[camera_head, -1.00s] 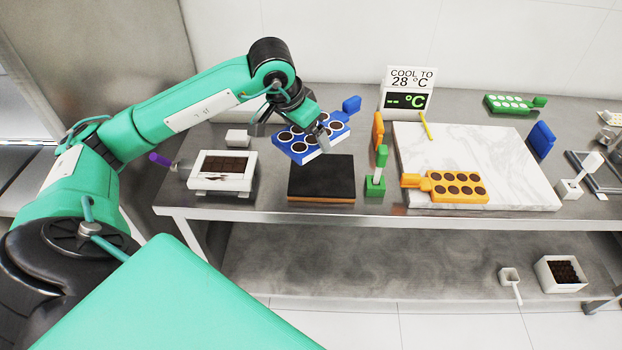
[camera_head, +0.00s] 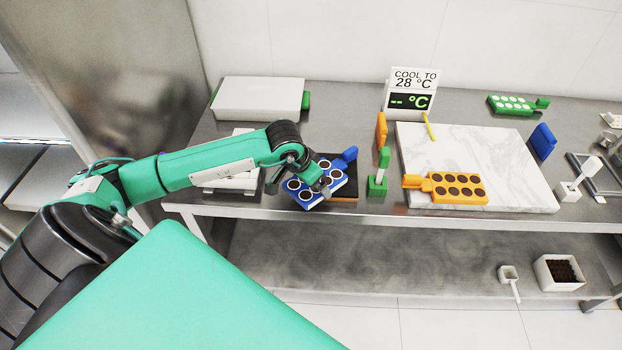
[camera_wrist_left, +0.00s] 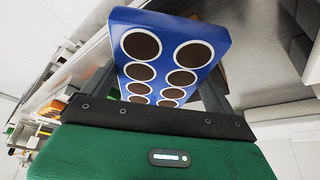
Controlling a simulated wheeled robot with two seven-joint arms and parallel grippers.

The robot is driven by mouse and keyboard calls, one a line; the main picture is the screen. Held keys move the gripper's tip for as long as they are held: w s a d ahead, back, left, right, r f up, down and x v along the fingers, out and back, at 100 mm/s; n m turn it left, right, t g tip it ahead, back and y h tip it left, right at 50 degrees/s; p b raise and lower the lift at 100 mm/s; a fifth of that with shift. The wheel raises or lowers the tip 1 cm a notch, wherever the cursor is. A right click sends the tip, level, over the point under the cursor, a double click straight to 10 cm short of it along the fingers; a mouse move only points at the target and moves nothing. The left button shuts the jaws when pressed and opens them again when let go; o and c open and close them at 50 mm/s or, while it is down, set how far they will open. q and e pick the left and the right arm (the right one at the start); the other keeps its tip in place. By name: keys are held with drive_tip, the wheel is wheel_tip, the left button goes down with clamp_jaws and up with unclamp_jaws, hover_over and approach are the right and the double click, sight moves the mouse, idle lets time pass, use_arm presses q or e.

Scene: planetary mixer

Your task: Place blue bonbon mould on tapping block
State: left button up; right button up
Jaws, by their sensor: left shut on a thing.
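The blue bonbon mould (camera_head: 316,186), its round cavities filled with dark chocolate, is in my left gripper (camera_head: 300,186). Its blue handle points up and to the right in the head view. The tapping block (camera_head: 344,196), dark-topped with a brown side, lies under and behind the mould, mostly covered by it. I cannot tell whether the mould touches the block. In the left wrist view the mould (camera_wrist_left: 168,57) sits between the fingers of my left gripper (camera_wrist_left: 165,95), which is shut on it. My right gripper is not in view.
An orange mould (camera_head: 456,188) lies on the marble slab (camera_head: 480,150) to the right. A green scraper-like tool in its stand (camera_head: 378,184) stands close right of the block. A white box (camera_head: 258,98) is behind my arm. A temperature sign (camera_head: 411,90) stands at the back.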

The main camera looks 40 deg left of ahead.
use_arm(q)
drive_tip(key=shift+f, duration=0.3)
drive_tip(key=shift+f, duration=0.1)
drive_tip(key=shift+f+b, duration=0.1)
drive_tip(key=shift+b, duration=0.2)
drive_tip(key=o, duration=0.9)
drive_tip(key=shift+c, duration=0.2)
